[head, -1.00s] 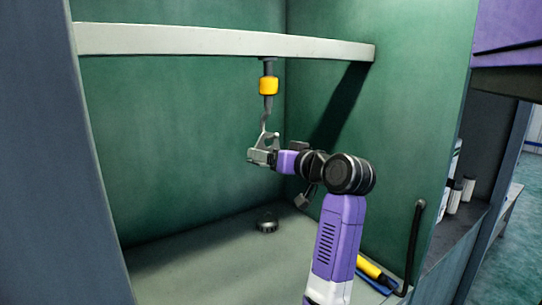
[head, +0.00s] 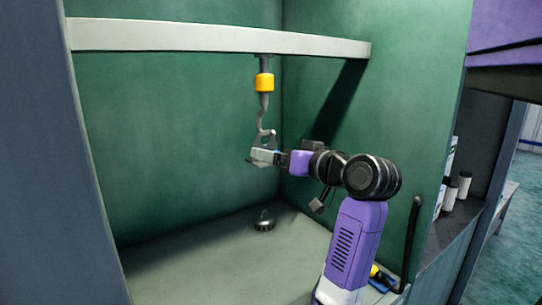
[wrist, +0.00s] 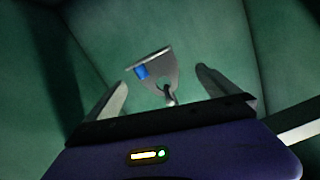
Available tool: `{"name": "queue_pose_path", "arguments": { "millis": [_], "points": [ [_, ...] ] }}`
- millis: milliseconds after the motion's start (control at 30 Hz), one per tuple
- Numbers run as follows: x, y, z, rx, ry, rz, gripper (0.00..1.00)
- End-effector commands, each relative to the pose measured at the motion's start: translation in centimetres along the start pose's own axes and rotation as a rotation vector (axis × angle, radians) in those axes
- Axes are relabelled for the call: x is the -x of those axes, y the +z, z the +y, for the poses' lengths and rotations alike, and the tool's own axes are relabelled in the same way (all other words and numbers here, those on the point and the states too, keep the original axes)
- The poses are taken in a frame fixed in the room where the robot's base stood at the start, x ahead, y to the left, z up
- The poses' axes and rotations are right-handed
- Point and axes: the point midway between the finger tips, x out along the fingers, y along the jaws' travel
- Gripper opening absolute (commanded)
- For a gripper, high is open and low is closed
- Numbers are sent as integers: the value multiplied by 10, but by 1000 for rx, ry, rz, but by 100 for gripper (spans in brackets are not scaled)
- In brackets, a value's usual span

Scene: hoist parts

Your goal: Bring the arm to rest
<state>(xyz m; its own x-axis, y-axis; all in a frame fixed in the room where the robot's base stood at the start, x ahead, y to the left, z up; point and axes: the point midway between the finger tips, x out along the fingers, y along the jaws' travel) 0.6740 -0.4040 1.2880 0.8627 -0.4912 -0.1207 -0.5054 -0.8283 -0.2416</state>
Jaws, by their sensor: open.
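My gripper (head: 284,159) is at the hook's height, just right of a pale grey part (head: 264,156) at the hook's lower end. The hook (head: 263,110) hangs from the white beam by a shaft with a yellow collar. In the wrist view my gripper's two fingers (wrist: 163,80) are spread wide. Between and beyond them is the grey part (wrist: 155,66), with a flat plate edge and a small blue patch. The fingers look apart from it. How the part sits on the hook is hard to make out.
The white beam (head: 210,37) spans the top of the green-walled bay. A small round metal piece (head: 264,222) stands on the bay's grey floor (head: 210,265). A yellow item (head: 374,271) is partly hidden behind my arm. A black curved handle (head: 411,240) is at the right.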

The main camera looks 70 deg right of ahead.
Motion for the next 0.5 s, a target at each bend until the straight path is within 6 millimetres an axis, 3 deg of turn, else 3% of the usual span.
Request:
{"name": "queue_pose_path", "arguments": {
  "millis": [200, 500],
  "points": [
    [22, 0, 0, 1, 0, 1, 100],
    [25, -2, 0, -1, -1, 6, 100]
  ]
}}
